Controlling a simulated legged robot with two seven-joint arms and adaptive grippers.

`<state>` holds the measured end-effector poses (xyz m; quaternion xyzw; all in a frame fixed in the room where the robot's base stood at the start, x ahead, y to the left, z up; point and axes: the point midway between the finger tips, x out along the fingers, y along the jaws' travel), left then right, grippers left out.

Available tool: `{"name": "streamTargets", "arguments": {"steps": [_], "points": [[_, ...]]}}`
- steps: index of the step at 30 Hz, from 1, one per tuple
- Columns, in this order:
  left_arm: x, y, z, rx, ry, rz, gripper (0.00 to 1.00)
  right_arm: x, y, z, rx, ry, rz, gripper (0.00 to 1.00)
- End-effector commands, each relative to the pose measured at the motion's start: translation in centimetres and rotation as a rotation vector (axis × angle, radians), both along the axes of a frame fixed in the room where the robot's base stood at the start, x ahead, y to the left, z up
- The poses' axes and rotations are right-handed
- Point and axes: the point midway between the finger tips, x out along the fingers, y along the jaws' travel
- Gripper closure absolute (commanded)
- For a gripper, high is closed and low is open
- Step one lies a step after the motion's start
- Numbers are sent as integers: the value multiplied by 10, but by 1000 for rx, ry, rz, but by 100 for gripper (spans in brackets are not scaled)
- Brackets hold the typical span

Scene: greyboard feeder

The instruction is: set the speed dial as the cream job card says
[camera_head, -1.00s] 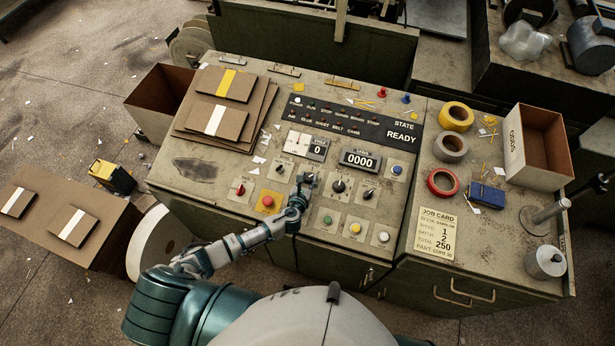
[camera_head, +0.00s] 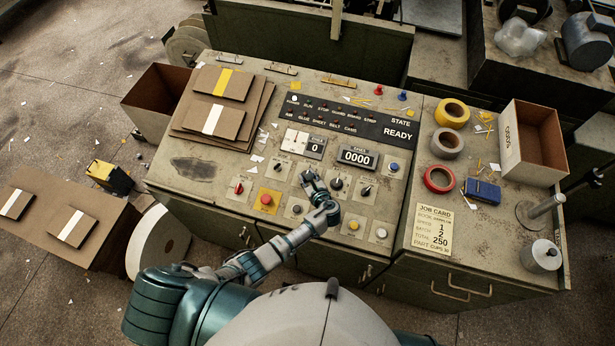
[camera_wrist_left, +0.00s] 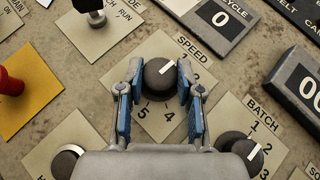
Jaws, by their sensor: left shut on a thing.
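The speed dial (camera_wrist_left: 160,76) is a round black knob with a white pointer line on a cream plate marked SPEED. My left gripper (camera_wrist_left: 158,92) is shut on it, one blue-padded finger on each side. The pointer slants to the upper right, toward the 1. In the head view my left gripper (camera_head: 310,177) covers the speed dial on the console. The cream job card (camera_head: 433,229) lies on the right part of the bench and reads speed 1, batch 2, total 250. My right gripper is not clearly seen.
The batch dial (camera_wrist_left: 240,152) is close to the right of the gripper. A red knob (camera_wrist_left: 10,85) on a yellow plate is to the left. Other buttons and the counter (camera_head: 357,157) surround the dial. Tape rolls (camera_head: 447,146) and an open box (camera_head: 509,135) stand farther right.

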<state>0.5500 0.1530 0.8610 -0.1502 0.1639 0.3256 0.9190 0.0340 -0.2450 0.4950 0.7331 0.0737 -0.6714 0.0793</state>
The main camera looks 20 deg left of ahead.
Motion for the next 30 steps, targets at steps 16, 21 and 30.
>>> {"name": "streamTargets", "arguments": {"steps": [16,21,30], "points": [[-1,-2,-2,-13,4,32,99,0,1,0,1,0,-1,60],[-1,-2,-2,-12,3,32,39,0,3,0,3,0,-2,60],[0,-2,-1,-10,3,32,39,0,1,0,1,-1,-2,60]]}}
